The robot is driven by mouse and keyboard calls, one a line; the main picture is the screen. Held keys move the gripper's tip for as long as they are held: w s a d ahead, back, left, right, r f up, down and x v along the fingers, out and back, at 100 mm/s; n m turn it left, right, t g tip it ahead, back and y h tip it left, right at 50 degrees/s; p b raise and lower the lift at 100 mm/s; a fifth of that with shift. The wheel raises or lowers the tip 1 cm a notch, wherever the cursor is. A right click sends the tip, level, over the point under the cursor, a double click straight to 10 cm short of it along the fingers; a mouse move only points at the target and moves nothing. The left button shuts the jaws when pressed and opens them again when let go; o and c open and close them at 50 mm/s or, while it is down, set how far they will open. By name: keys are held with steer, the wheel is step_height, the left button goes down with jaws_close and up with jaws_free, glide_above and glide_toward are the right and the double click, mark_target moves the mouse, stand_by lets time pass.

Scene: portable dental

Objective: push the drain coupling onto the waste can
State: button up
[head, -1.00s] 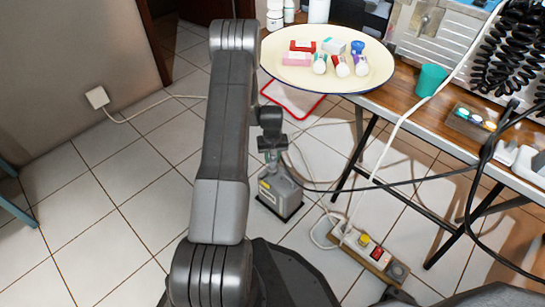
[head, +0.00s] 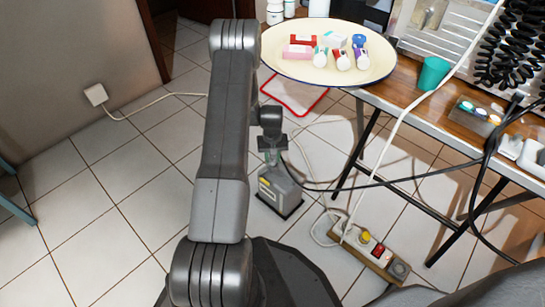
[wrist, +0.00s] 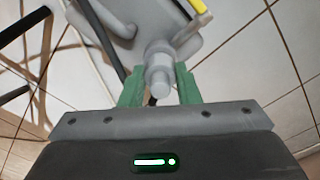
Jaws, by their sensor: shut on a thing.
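The waste can (head: 279,190) is a grey box with a yellow label, standing on the tiled floor. In the wrist view its grey top (wrist: 125,22) fills the upper middle. My gripper (head: 271,150) is directly above the can in the head view. In the wrist view my gripper's green fingers (wrist: 160,86) are shut on a grey stepped cylindrical piece, which looks like the drain coupling (wrist: 158,78). The coupling points toward the can's top and overlaps it in the picture. Whether it is seated or just touching I cannot tell.
A dark hose (head: 340,190) runs from near the can toward the table (head: 435,118) at right. A power strip (head: 375,250) and a white cable lie on the floor. A round tray (head: 285,68) with small items is on the table.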

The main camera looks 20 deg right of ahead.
steer(key=shift+f+b, duration=0.35)
steer(key=shift+f, duration=0.15)
stand_by(0.8)
steer(key=o, duration=1)
steer(key=shift+o, duration=0.2)
step_height(320, 180, up, 9)
steer(key=p, duration=0.6)
steer(key=w+a+r+n+p, duration=0.1)
steer(key=w+a+r+p, duration=0.2)
steer(key=a+r, duration=0.4)
steer(key=w+a+r+p, duration=0.3)
steer(key=a+r, duration=0.5)
steer(key=r, duration=0.2)
steer(key=shift+r+n+p, duration=0.4)
steer(key=shift+f, duration=0.1)
